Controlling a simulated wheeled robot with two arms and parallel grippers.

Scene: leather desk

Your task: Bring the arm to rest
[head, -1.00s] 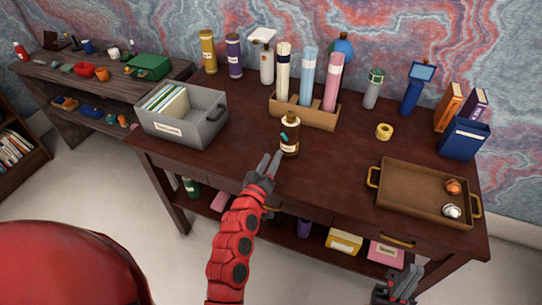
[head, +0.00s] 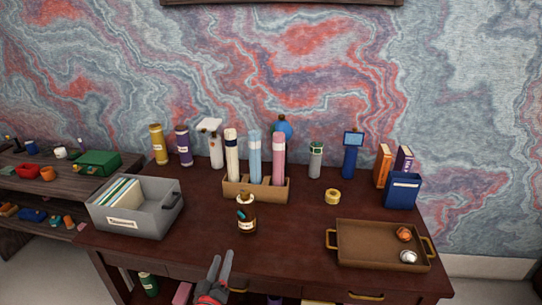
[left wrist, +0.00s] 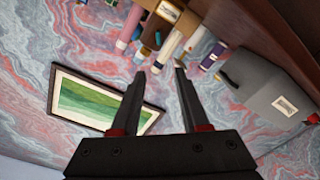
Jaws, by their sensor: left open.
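My left gripper (head: 220,268) is at the front edge of the desk in the head view, its two fingers apart and pointing up toward the desk top. It also shows in the left wrist view (left wrist: 158,72), open with nothing between the fingers. A brown bottle (head: 246,215) with a pale label stands upright on the desk just beyond the fingertips, apart from them. The dark desk (head: 290,235) lies beyond the gripper. Most of my left arm is below the head view. My right gripper is out of view.
A grey file box (head: 150,222) stands at the desk's left. A wooden holder (head: 232,190) with rolled tubes stands behind the bottle. A framed picture (left wrist: 85,105) hangs on the wall.

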